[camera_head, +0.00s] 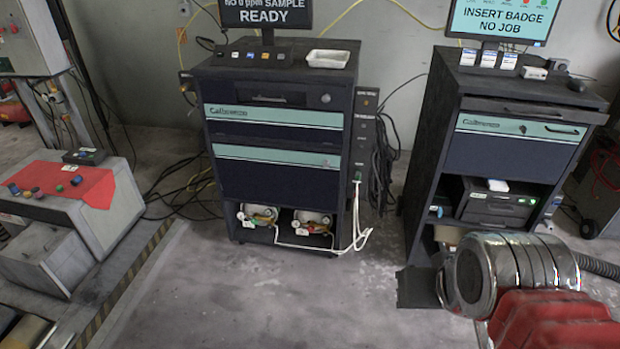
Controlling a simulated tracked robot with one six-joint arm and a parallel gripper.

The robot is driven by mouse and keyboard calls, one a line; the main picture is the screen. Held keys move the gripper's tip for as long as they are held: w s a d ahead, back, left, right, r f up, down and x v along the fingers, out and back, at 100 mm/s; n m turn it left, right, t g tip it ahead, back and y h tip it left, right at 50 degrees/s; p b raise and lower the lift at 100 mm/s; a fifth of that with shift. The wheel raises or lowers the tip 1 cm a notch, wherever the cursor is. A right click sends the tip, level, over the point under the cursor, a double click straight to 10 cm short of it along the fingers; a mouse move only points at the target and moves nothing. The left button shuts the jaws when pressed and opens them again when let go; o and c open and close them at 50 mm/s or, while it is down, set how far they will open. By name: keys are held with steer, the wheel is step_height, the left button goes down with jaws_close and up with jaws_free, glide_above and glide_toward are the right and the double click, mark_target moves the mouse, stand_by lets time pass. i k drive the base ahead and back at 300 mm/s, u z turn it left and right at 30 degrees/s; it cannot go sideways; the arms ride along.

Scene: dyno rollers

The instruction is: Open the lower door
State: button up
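The left dark cabinet (334,95) has two stacked fronts with pale green top bands. Its lower door (270,181) is a wide dark blue panel and looks closed, flush with the cabinet. The upper front (272,122) above it also looks closed. The right cabinet (430,130) has one closed blue door (515,152) with a dark handle, above an open shelf. My gripper (418,287) shows as dark parts at the end of my red and chrome arm, low at the right, apart from the left cabinet's doors. Its fingers cannot be made out clearly.
An open bay with two gas cylinders (313,222) is under the left cabinet's lower door. A white hose (359,235) hangs at its right side. A grey machine with a red cloth (95,184) stands left. The floor in front of the left cabinet is clear.

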mark_target(294, 177)
steer(key=u, duration=0.45)
steer(key=k, duration=1)
steer(key=u, duration=0.75)
steer(key=i, duration=1.55)
steer(key=z, duration=0.8)
steer(key=i, duration=0.9)
steer(key=z, duration=0.65)
